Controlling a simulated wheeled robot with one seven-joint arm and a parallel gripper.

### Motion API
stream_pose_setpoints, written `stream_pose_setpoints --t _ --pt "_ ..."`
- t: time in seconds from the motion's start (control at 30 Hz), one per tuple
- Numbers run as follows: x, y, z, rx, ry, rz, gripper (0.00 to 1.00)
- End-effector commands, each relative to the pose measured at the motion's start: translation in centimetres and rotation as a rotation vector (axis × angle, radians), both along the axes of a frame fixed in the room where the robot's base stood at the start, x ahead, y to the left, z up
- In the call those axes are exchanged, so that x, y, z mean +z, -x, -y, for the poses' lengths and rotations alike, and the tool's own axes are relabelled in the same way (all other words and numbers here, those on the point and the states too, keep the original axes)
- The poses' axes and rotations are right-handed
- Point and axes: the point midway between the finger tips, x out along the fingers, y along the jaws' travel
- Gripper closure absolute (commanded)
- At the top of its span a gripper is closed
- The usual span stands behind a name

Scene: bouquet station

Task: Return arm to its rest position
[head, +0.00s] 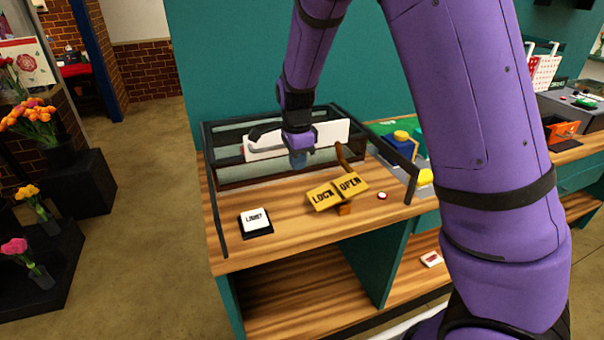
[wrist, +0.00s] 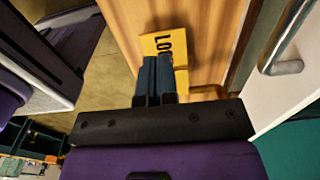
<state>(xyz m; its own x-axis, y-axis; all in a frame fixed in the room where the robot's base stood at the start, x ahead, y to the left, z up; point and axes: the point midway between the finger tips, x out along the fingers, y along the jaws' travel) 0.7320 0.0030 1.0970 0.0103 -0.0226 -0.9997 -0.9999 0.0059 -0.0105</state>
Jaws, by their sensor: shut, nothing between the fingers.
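My purple arm reaches over the wooden bench (head: 290,235). My gripper (head: 298,160) is above the back part of the bench, in front of a white panel (head: 262,145) with a metal handle. In the wrist view my gripper (wrist: 157,68) shows its two dark blue fingers together, with nothing between them. A yellow sign (head: 338,191) reading "LOCK" and "OPEN" stands on the bench in front of the gripper. In the wrist view the sign (wrist: 168,42) appears past the fingertips, partly hidden by them. I cannot tell the gap between them.
A dark frame (head: 216,215) borders the bench. A white switch marked "LIGHT" (head: 255,219) and a small round button (head: 382,196) sit on top. The metal handle (wrist: 285,50) is close to the gripper in the wrist view. Flower vases stand at left; floor (head: 150,240) between is clear.

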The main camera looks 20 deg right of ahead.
Motion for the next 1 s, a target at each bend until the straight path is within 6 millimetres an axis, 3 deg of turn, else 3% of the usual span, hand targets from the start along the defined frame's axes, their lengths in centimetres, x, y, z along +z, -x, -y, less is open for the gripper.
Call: stream_pose_setpoints --t 0.2,0.77,0.87,1.0 --pt "1.4 0.0 -0.3 -0.001 0.000 0.000 1.00" --pt "1.9 0.2 -0.2 0.012 -0.006 0.003 1.00" --pt "3.2 0.9 0.1 0.060 -0.025 0.013 1.00" --pt "6.4 3.0 1.2 0.193 -0.067 0.045 1.00"
